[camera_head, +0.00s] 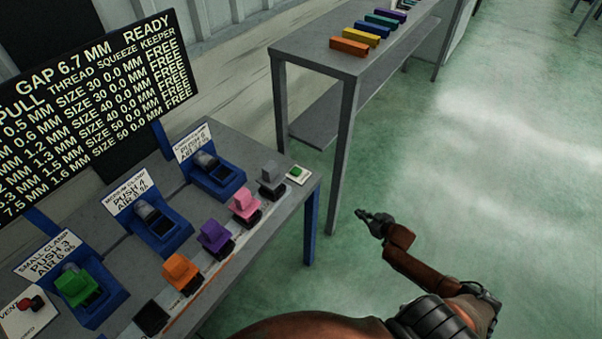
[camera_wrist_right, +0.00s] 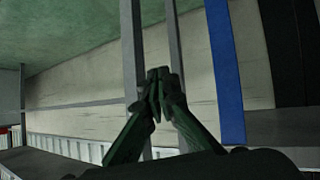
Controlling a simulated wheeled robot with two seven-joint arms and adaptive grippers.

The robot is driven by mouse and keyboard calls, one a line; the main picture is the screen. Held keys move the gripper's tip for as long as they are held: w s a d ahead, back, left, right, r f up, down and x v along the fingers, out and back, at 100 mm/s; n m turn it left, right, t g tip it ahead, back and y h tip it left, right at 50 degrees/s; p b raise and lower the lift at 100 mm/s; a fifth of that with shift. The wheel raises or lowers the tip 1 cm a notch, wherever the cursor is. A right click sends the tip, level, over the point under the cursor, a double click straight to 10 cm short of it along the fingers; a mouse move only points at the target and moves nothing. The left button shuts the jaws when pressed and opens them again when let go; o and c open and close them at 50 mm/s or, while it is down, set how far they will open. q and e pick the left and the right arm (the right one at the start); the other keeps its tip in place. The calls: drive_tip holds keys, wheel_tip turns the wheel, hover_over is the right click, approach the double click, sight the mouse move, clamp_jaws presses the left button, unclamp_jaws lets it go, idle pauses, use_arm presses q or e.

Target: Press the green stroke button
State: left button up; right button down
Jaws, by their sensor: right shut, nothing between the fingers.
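The green stroke button (camera_head: 297,171) is a small green button on a white plate at the far right corner of the grey bench (camera_head: 262,232). My right gripper (camera_head: 362,213) is shut and empty, out over the green floor to the right of the bench corner, clear of the button. In the right wrist view, its two fingers (camera_wrist_right: 158,78) meet at the tips. The button is not visible in the right wrist view. My left gripper does not show in either view.
Coloured blocks (camera_head: 180,271) stand along the bench front, with blue clamps (camera_head: 160,225) behind them. A display board (camera_head: 95,85) stands at the left. A second grey table (camera_head: 315,55) with coloured bars stands at the back. The floor at right is clear.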

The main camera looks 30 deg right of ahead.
drive_tip(key=w+a+r+n+t+y+b, duration=0.1)
drive_tip(key=w+a+r+y, duration=0.1)
drive_tip(key=r, duration=0.7)
drive_tip(key=w+a+r+n+y+b, duration=0.1)
drive_tip(key=w+a+r+y, duration=0.1)
drive_tip(key=w+a+r, duration=0.3)
drive_tip(key=w+a+r+n+t+y, duration=0.1)
drive_tip(key=w+a+r, duration=0.3)
drive_tip(key=r, duration=0.9)
drive_tip(key=a+y, duration=0.1)
drive_tip(key=a, duration=0.1)
drive_tip(key=shift+a+t+y+b, duration=0.3)
drive_tip(key=shift+y+b, duration=0.1)
drive_tip(key=shift+w, duration=0.2)
drive_tip(key=b, duration=0.2)
hover_over(302, 175)
wheel_tip(302, 175, down, 2)
drive_tip(key=shift+s+f+n, duration=0.15)
drive_tip(key=shift+f+n, duration=0.05)
drive_tip(key=shift+n, duration=0.1)
drive_tip(key=shift+w+f+b, duration=0.2)
drive_tip(key=shift+f+b, duration=0.1)
drive_tip(key=shift+f, duration=1.75)
